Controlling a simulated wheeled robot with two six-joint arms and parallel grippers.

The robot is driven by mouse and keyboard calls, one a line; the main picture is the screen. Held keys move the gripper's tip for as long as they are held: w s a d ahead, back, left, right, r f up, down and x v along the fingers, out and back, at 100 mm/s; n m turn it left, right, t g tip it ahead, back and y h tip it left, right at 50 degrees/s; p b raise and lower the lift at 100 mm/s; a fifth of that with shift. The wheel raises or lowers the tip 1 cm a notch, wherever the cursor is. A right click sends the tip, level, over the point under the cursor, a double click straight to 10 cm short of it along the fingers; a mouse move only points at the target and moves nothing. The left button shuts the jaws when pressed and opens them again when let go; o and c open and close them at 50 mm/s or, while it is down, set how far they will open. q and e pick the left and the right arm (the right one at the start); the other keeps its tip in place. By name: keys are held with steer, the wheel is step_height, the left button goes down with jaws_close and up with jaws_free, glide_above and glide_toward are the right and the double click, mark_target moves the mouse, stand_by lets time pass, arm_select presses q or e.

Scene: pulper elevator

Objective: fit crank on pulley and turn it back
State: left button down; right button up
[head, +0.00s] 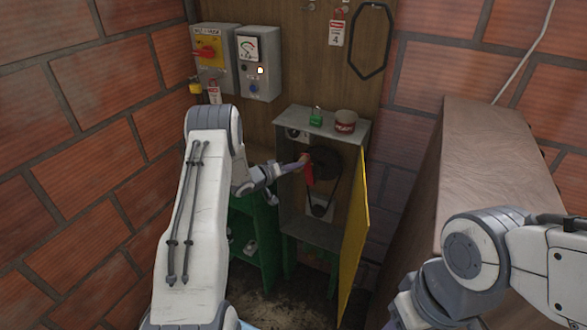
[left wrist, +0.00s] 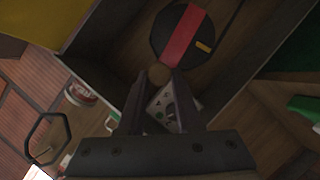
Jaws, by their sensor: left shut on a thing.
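The black pulley (head: 325,158) is inside the open grey cabinet, and shows as a round disc in the left wrist view (left wrist: 205,61). The red crank (head: 309,174) is at the pulley's front; in the left wrist view its red arm (left wrist: 184,36) lies across the disc face. I cannot tell how deeply it is seated. A yellow mark (left wrist: 204,47) shows on the disc beside it. My left gripper (head: 285,168) is shut on the crank's round wooden handle (left wrist: 159,74), seen end-on between the fingertips. My right gripper is out of view; only its arm shows.
The grey cabinet (head: 352,132) has its yellow door (head: 354,240) swung open at right. A green padlock (head: 316,116) and red tin (head: 345,121) stand on top. A belt loop (head: 385,42) hangs above. A large brown box-like structure (head: 475,150) stands at right.

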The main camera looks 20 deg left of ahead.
arm_select(q)
steer(key=shift+s+r, duration=0.1)
steer(key=shift+s, duration=0.6)
stand_by(0.4)
steer(key=shift+s+a+p, duration=0.1)
steer(key=shift+s+p, duration=0.3)
steer(key=shift+s, duration=0.35)
steer(key=shift+s, duration=0.7)
steer(key=shift+s+p, duration=0.1)
steer(key=shift+p, duration=0.2)
